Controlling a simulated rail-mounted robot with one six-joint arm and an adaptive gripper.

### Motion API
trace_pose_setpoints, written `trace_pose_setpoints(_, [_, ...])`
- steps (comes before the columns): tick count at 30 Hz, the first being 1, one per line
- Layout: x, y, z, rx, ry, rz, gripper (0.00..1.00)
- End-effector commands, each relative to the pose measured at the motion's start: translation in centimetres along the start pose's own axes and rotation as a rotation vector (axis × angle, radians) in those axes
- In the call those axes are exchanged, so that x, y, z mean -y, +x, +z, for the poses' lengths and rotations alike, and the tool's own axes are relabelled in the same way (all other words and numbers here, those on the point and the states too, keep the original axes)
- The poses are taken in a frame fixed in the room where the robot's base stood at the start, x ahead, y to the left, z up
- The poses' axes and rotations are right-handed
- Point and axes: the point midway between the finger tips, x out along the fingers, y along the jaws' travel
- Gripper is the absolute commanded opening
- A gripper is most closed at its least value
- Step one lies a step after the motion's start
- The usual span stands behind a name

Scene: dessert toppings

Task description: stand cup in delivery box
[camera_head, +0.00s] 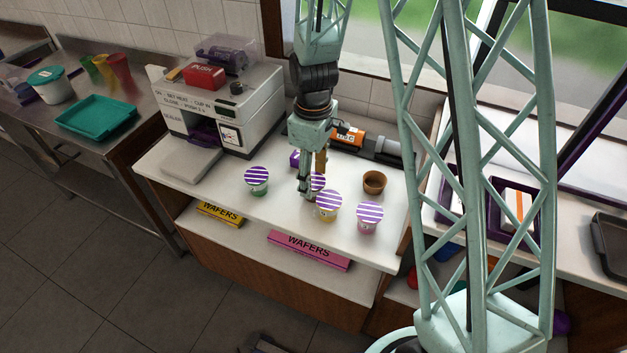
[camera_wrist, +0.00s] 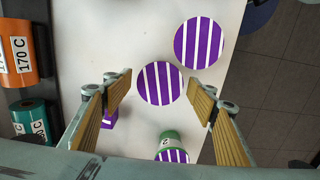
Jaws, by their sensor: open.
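A second lid (camera_wrist: 199,42) lies toward the counter's front edge, and the green cup (camera_wrist: 170,137) is lower. Purple-rimmed boxes (camera_head: 493,222) stand at the right; I cannot tell whether one is the delivery box.
A sealing machine (camera_head: 231,108) stands left of the cups. A brown cup (camera_head: 374,182) stands at the right of the counter. Wafer boxes (camera_head: 308,251) sit on the shelf below.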

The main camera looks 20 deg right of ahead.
Motion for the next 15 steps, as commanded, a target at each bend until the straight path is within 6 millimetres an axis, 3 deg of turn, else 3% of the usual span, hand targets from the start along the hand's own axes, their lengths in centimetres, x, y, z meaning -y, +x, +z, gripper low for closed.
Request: trace_pose_setpoints(15, [0.0, -5.6, 0.0, -0.001, 0.000, 0.001, 0.53])
